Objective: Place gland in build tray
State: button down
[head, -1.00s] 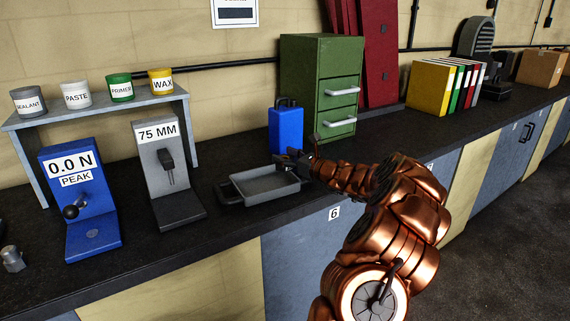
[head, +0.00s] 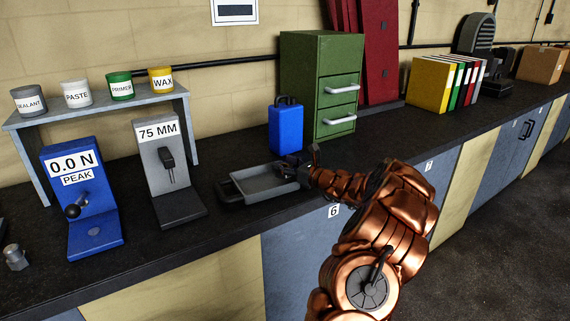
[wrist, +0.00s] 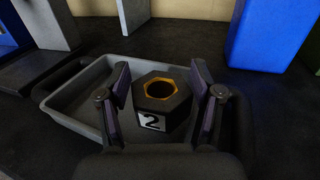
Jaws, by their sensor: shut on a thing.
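The gland (wrist: 162,102) is a dark hexagonal nut-like piece with a brass-coloured ring around its top hole and a white label "2". It is upright between the fingers of my gripper (wrist: 163,105), which is shut on it. The build tray (head: 252,183) is a shallow grey tray on the dark bench. In the wrist view the tray (wrist: 84,98) lies below and behind the gland. My gripper (head: 298,168) is at the tray's right end in the head view. I cannot tell whether the gland touches the tray floor.
A blue case (head: 286,128) and a green drawer cabinet (head: 318,85) stand behind the tray. A grey "75 MM" stand (head: 170,175) and a blue "0.0 N" gauge (head: 85,200) stand to the left.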

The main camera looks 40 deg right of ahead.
jog(key=shift+f, duration=0.35)
jog(key=shift+c, duration=1)
grip_release()
